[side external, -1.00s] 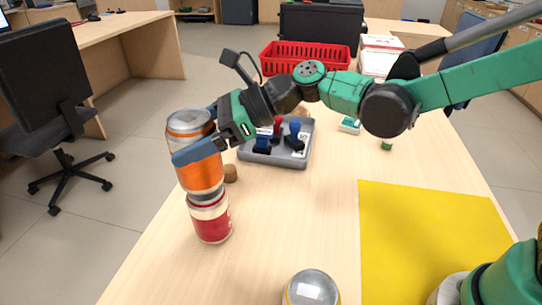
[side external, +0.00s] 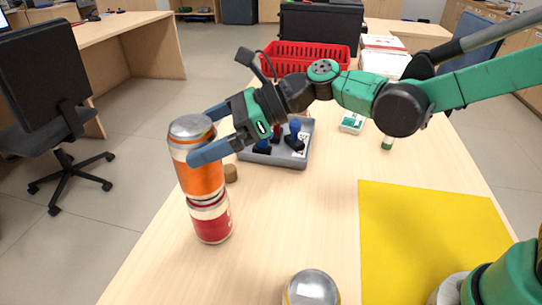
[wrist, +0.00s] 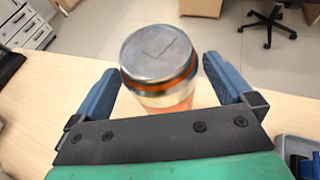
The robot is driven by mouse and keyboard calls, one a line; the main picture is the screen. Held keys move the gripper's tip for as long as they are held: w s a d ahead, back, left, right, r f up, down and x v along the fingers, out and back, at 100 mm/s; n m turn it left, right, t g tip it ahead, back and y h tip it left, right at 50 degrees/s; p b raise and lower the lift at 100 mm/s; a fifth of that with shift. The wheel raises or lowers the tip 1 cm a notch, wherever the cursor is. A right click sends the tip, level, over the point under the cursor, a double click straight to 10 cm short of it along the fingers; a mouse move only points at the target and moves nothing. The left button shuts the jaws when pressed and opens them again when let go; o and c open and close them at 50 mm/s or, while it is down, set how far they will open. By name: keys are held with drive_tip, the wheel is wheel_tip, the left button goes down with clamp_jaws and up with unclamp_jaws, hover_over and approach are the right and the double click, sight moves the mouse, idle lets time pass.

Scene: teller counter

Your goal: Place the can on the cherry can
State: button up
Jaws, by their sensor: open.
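An orange can (side external: 198,172) with a silver top stands on the red cherry can (side external: 212,222) at the left side of the counter. The two look stacked, the orange one slightly tilted in the picture. My gripper (side external: 200,140) is open, its blue fingers on either side of the orange can's upper part. In the wrist view the orange can (wrist: 160,65) sits between the spread fingers, with a gap visible at the right finger and a narrower one at the left. The cherry can is hidden there.
A grey tray (side external: 272,160) with stamps lies behind my gripper, beside a small brown cork-like piece (side external: 230,173). Another silver-topped can (side external: 312,288) stands at the front. A yellow mat (side external: 425,240) covers the right. A red basket (side external: 305,58) is at the back.

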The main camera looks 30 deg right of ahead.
drive_tip(key=v, duration=0.9)
drive_tip(key=s+d+f+n+t+h, duration=0.1)
drive_tip(key=s+d+f+n+h, duration=0.2)
drive_tip(key=d+n+h, duration=0.3)
drive_tip(key=s+d+f+n+t+h, duration=0.1)
drive_tip(key=s+d+f+n+h, duration=0.2)
drive_tip(key=n, duration=1.3)
drive_tip(key=d+f+h, duration=0.2)
drive_tip(key=d+h, duration=0.1)
drive_tip(key=d, duration=0.2)
drive_tip(key=shift+s+n, duration=0.2)
drive_tip(key=shift+n, duration=0.1)
drive_tip(key=shift+f, duration=0.15)
